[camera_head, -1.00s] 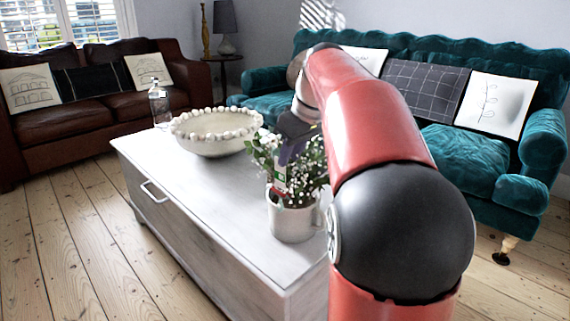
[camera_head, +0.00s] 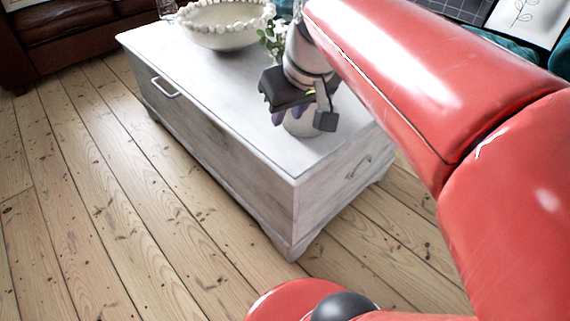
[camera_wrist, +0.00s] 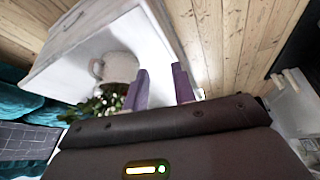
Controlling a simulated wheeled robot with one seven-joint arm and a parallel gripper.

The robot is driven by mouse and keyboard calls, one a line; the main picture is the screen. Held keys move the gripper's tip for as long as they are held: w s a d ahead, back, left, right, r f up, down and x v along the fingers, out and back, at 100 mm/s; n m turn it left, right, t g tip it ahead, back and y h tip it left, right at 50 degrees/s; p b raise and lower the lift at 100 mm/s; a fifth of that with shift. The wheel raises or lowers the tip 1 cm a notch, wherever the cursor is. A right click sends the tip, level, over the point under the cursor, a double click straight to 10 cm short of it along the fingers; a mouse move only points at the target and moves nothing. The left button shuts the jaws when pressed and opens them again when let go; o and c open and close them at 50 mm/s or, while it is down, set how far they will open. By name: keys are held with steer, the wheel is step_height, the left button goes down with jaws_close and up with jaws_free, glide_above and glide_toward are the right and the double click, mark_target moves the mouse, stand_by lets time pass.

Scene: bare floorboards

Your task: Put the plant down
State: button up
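The plant has green leaves with small white flowers and sits in a white mug-like pot. In the head view the pot (camera_head: 302,124) stands on the white chest near its right end, and the leaves (camera_head: 272,40) are mostly hidden behind my gripper. The wrist view shows the pot (camera_wrist: 119,68) with its handle, and the leaves (camera_wrist: 98,107) partly behind a finger. My gripper (camera_wrist: 163,84) has its two purple fingers apart with nothing between them. It is beside the plant, on the near side in the head view.
The white chest (camera_head: 225,95) has a clear top to the left of the pot. A beaded bowl (camera_head: 225,27) stands at its far end, with a glass bottle (camera_head: 167,8) beyond. A brown sofa (camera_head: 70,30) is at the back left. Bare floorboards (camera_head: 110,220) lie in front.

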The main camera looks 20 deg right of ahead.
steer(key=s+a+f+m, duration=0.1)
steer(key=s+a+f, duration=0.2)
steer(key=s+f, duration=0.5)
steer(key=shift+s+a+f+t+h, duration=0.2)
steer(key=shift+s+f+t+h, duration=0.1)
steer(key=shift+f, duration=0.5)
step_height(320, 180, up, 8)
steer(key=p, duration=0.8)
steer(key=shift+r, duration=0.25)
